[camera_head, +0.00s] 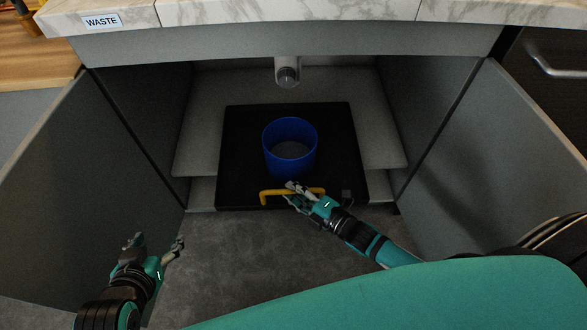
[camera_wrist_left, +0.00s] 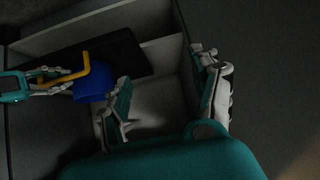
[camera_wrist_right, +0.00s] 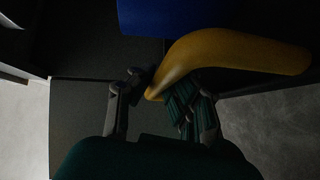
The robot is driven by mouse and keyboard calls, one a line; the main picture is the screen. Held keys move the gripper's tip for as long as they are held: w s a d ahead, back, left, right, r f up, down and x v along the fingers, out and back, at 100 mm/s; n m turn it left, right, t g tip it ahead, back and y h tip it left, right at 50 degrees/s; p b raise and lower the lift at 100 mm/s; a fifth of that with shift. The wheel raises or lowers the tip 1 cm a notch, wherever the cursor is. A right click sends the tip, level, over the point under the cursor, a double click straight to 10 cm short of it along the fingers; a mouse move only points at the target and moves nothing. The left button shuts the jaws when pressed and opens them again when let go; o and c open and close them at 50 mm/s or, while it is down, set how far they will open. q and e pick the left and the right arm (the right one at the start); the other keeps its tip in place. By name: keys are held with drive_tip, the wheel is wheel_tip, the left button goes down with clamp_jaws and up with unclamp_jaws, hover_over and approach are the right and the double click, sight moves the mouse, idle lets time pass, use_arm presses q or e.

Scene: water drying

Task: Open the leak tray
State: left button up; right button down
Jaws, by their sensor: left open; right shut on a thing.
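The black leak tray (camera_head: 235,150) sits on the floor of the open cabinet under the counter. A yellow handle (camera_head: 268,196) is on its front edge. My right gripper (camera_head: 293,193) is at the middle of the handle and shut on it. In the right wrist view the yellow handle (camera_wrist_right: 235,52) runs between the fingers (camera_wrist_right: 160,100), with part of it hidden. A blue bucket (camera_head: 290,150) stands upright on the tray. My left gripper (camera_head: 157,252) is open and empty, low at the left, apart from the tray; its open fingers also show in the left wrist view (camera_wrist_left: 160,95).
Cabinet doors stand open at the left (camera_head: 90,190) and right (camera_head: 500,160). A drain pipe (camera_head: 287,73) hangs above the bucket. The grey floor (camera_head: 230,255) before the tray is clear. A counter with a WASTE label (camera_head: 102,21) runs above.

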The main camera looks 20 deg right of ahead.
use_arm(q)
drive_tip(key=s+a+f+g+y+p, duration=0.2)
drive_tip(key=s+a+g+p, duration=0.15)
drive_tip(key=s+g, duration=0.45)
drive_tip(key=shift+t, duration=0.8)
drive_tip(key=shift+s+d+f+p, duration=0.15)
drive_tip(key=shift+f+p, duration=0.1)
drive_tip(key=shift+f, duration=0.55)
drive_tip(key=shift+s+f+p, duration=0.15)
drive_tip(key=shift+f+p, duration=0.1)
drive_tip(key=shift+f, duration=0.6)
drive_tip(key=shift+s+d+f+p, duration=0.15)
drive_tip(key=shift+f+p, duration=0.1)
drive_tip(key=shift+f, duration=0.55)
use_arm(e)
drive_tip(key=s+a, duration=0.2)
drive_tip(key=s, duration=0.7)
drive_tip(key=s+a, duration=0.3)
drive_tip(key=s, duration=0.7)
drive_tip(key=shift+s+a+r, duration=0.2)
drive_tip(key=shift+s+a, duration=0.1)
drive_tip(key=shift+a, duration=0.05)
drive_tip(key=c, duration=1.3)
unclamp_jaws()
drive_tip(key=shift+s+f, duration=0.1)
drive_tip(key=v, duration=1.2)
